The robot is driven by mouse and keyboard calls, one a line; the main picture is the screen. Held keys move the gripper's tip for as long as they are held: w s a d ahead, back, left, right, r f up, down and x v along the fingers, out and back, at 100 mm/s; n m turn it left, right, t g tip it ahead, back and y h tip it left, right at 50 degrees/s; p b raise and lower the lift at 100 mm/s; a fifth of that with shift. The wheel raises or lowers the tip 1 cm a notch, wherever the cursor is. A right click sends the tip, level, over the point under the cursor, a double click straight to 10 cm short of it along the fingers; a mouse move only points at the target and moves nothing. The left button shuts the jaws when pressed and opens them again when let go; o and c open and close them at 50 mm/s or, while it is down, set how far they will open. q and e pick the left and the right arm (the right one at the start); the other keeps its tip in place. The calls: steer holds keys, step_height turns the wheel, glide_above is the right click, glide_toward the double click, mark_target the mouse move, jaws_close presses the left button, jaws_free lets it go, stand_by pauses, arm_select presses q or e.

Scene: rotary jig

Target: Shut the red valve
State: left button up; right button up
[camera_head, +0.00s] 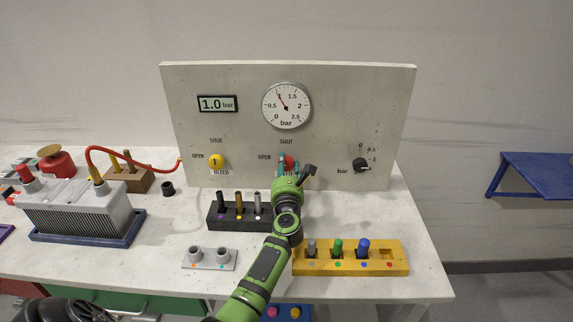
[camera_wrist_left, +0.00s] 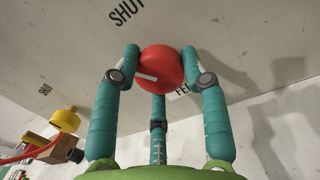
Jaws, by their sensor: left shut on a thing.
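The red valve (camera_head: 289,162) is a round red knob on the upright grey panel, above the FEED label, with SHUT printed above it and OPEN to its left. In the left wrist view the red valve (camera_wrist_left: 160,70) shows a white mark pointing left in the picture, not at the SHUT print. My left gripper (camera_head: 287,170) is shut on the red valve, its teal fingers (camera_wrist_left: 160,75) around the knob's rim. The gripper hides much of the knob in the head view. My right gripper is not in view.
A yellow valve (camera_head: 216,160) and a black knob (camera_head: 360,164) flank the red valve. The dial gauge (camera_head: 287,105) and display (camera_head: 217,104) read about 1.0 bar. A dark peg block (camera_head: 228,217) and a yellow peg block (camera_head: 345,268) stand near my left arm.

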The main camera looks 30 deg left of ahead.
arm_select(q)
steer(key=m, duration=0.1)
steer(key=m+p, duration=0.1)
steer(key=m, duration=0.1)
steer(key=shift+a+r+m+t, duration=0.1)
steer(key=shift+r+m+t, duration=0.2)
steer(key=shift+m, duration=0.1)
steer(key=shift+m+h+p, duration=0.3)
steer(key=shift+m+p, duration=0.45)
steer(key=shift+m, duration=1.25)
steer(key=o, duration=1.1)
steer(key=shift+o, duration=0.2)
steer(key=shift+f, duration=0.1)
steer(key=shift+f, duration=0.1)
